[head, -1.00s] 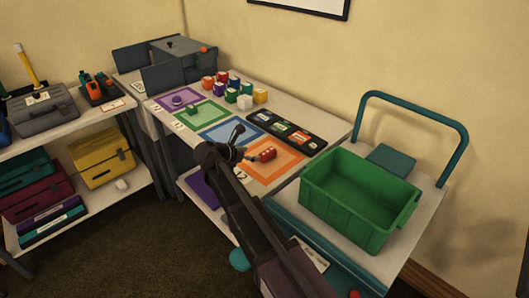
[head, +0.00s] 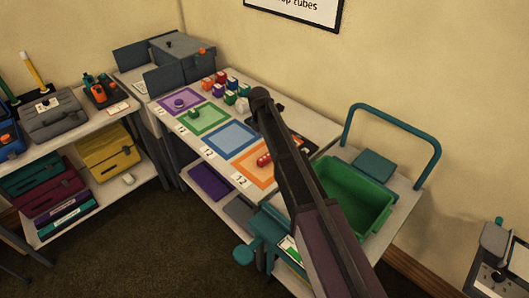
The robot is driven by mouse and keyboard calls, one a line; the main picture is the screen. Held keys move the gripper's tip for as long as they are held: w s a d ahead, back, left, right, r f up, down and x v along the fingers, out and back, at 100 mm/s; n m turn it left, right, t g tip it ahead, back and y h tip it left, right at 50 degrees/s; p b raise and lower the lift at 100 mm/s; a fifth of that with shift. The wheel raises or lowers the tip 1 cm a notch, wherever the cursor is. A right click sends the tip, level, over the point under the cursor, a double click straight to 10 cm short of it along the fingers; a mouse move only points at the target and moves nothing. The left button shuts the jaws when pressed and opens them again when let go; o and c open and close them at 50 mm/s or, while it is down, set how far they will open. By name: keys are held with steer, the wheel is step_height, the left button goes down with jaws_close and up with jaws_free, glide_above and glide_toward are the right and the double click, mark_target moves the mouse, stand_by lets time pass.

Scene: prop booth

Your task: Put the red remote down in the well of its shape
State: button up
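A small red object with pale marks (head: 264,160) lies at the orange-bordered square (head: 246,174); it is too small for me to tell whether it is the red remote. The black tray with wells (head: 312,147) lies behind my arm, with only parts of it showing on the right and a bit of red or orange at its edge. My arm crosses the middle of the head view and hides most of the tray. My gripper is hidden behind the arm, so neither its fingers nor anything in them shows.
Purple, green and blue (head: 231,137) squares run along the table's front. Several coloured blocks (head: 221,84) stand behind them. A green crate (head: 352,197) sits on a cart at right. A grey case (head: 184,55) stands at the far end. The blue square is bare.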

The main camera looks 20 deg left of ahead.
steer(key=shift+w+d+r+g+y+p, duration=0.1)
steer(key=shift+w+r+g+y+p, duration=0.15)
steer(key=shift+r, duration=0.25)
steer(key=shift+w+r+g+y+p, duration=0.15)
steer(key=shift+r+y+p, duration=0.2)
steer(key=shift+r, duration=0.1)
steer(key=shift+f, duration=0.2)
steer(key=b, duration=0.9)
glide_above(265, 157)
step_height(265, 157, down, 8)
steer(key=shift+d+f, duration=0.1)
steer(key=shift+f, duration=0.05)
steer(key=shift+f+b, duration=2.5)
steer(key=shift+f, duration=0.1)
steer(key=shift+c, duration=0.2)
jaws_close()
